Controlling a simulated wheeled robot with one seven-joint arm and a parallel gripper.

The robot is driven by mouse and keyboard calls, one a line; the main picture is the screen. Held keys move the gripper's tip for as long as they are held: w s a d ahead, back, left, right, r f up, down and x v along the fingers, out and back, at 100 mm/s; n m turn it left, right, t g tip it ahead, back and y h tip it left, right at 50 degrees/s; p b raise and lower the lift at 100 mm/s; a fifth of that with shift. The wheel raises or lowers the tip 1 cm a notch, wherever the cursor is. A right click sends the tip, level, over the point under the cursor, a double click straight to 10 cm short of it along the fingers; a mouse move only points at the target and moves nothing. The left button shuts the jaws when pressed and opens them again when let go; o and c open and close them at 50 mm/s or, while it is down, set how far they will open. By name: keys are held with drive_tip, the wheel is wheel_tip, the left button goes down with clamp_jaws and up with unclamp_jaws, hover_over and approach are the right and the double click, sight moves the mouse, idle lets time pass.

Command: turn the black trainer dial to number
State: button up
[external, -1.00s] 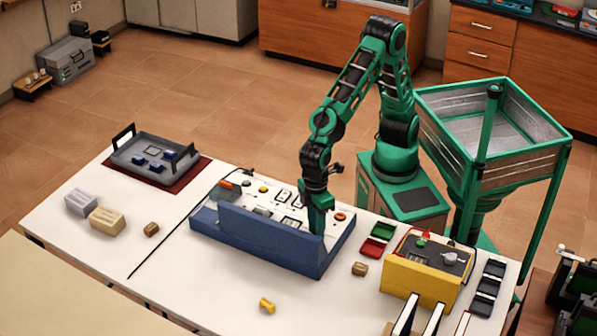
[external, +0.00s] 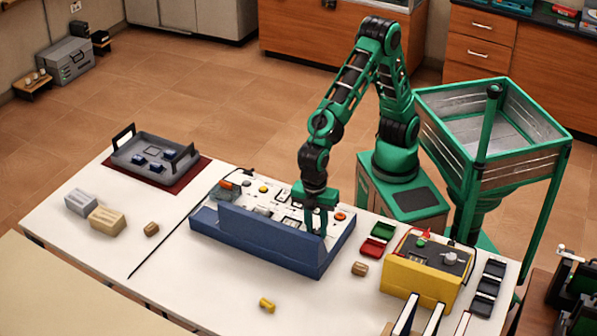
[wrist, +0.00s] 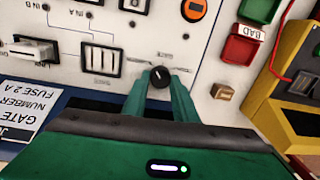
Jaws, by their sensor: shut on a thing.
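The trainer (external: 260,239) is a blue case with a white panel, standing on the white table. Its black dial (wrist: 159,76) shows in the wrist view as a round knob with a white pointer mark, low on the white panel. My gripper (wrist: 160,82) has its green fingers on both sides of the dial and is shut on it. In the external view my gripper (external: 316,226) points down at the right part of the trainer, and the dial is hidden there. Small print near the dial is too blurred to read. A label on the trainer reads "GATE NUMBER FUSE 2 A" (wrist: 33,103).
An orange-ringed round part (wrist: 194,9) sits on the panel above the dial. Red and green trays (external: 377,239) and a yellow box (external: 415,283) stand right of the trainer. A grey tray (external: 152,158) lies far left. The trainer's blue front wall rises close to my gripper.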

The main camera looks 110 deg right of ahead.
sight(314, 231)
drive_tip(key=shift+w+d+n, duration=0.1)
drive_tip(key=shift+n, duration=0.2)
idle(0.4)
drive_tip(key=o, duration=1)
drive_tip(key=shift+o, duration=0.2)
drive_tip(key=shift+r, duration=0.1)
wheel_tip(314, 231, up, 10)
drive_tip(key=shift+w+d+r, duration=0.15)
drive_tip(key=shift+w+r, duration=0.1)
